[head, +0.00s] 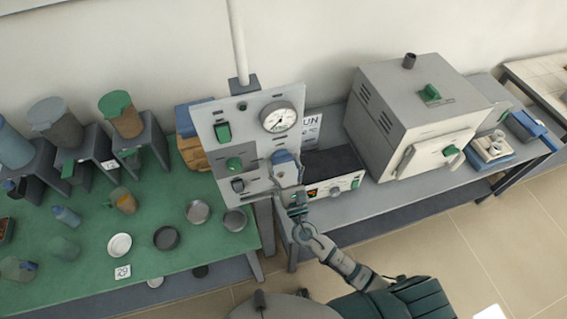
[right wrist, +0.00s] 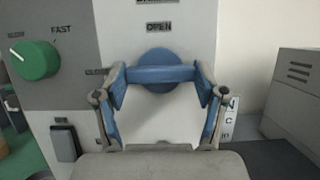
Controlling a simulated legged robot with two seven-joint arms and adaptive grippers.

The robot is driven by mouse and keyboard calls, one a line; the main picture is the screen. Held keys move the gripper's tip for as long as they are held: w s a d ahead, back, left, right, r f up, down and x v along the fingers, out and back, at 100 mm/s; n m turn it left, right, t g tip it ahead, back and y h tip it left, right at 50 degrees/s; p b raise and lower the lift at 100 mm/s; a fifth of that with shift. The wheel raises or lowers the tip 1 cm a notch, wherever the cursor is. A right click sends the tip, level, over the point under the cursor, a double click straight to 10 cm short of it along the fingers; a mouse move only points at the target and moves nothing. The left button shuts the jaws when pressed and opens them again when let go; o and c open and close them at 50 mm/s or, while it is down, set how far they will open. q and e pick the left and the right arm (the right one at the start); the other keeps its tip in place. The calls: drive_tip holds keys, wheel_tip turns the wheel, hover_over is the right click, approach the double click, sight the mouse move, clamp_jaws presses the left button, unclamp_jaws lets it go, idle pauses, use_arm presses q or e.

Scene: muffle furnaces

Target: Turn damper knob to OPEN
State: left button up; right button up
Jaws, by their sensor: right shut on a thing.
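The blue damper knob (head: 283,163) is on the lower right of the upright grey-and-white control panel. In the right wrist view the knob (right wrist: 160,70) has a round blue base, and its bar lies level, left to right. The word OPEN is above it; another label at the left is partly hidden by a finger. My right gripper (head: 292,190) reaches the panel from below right. In the right wrist view its fingers (right wrist: 162,85) are shut on the knob, one at each end of the bar. My left gripper is not in view.
The panel also has a gauge (head: 279,119) and a green knob marked FAST (right wrist: 36,60). A green table (head: 90,225) with dishes and jars is at left. A grey furnace (head: 415,115) stands at right, beside a low control box (head: 335,172).

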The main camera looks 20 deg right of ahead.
drive_tip(key=shift+m, duration=0.3)
drive_tip(key=m+g+h, duration=0.1)
drive_tip(key=m+h, duration=0.1)
drive_tip(key=m, duration=0.3)
drive_tip(key=m+g+h+b, duration=0.1)
drive_tip(key=m+h, duration=0.1)
drive_tip(key=m, duration=0.2)
drive_tip(key=m+h+b, duration=0.1)
drive_tip(key=m+h, duration=0.1)
drive_tip(key=m, duration=0.3)
drive_tip(key=shift+a+r+m+g+h, duration=0.2)
drive_tip(key=shift+r+m+g+h, duration=0.1)
drive_tip(key=shift+g+h, duration=0.1)
drive_tip(key=m+g, duration=0.1)
drive_tip(key=m, duration=0.2)
drive_tip(key=shift+p, duration=0.3)
drive_tip(key=m+g+p, duration=0.1)
drive_tip(key=m, duration=0.2)
drive_tip(key=shift+h, duration=0.3)
drive_tip(key=shift+m+g+p, duration=0.4)
drive_tip(key=shift+m+p, duration=0.1)
drive_tip(key=shift+p, duration=0.05)
drive_tip(key=shift+f, duration=0.2)
drive_tip(key=o, duration=1.1)
drive_tip(key=shift+d, duration=0.1)
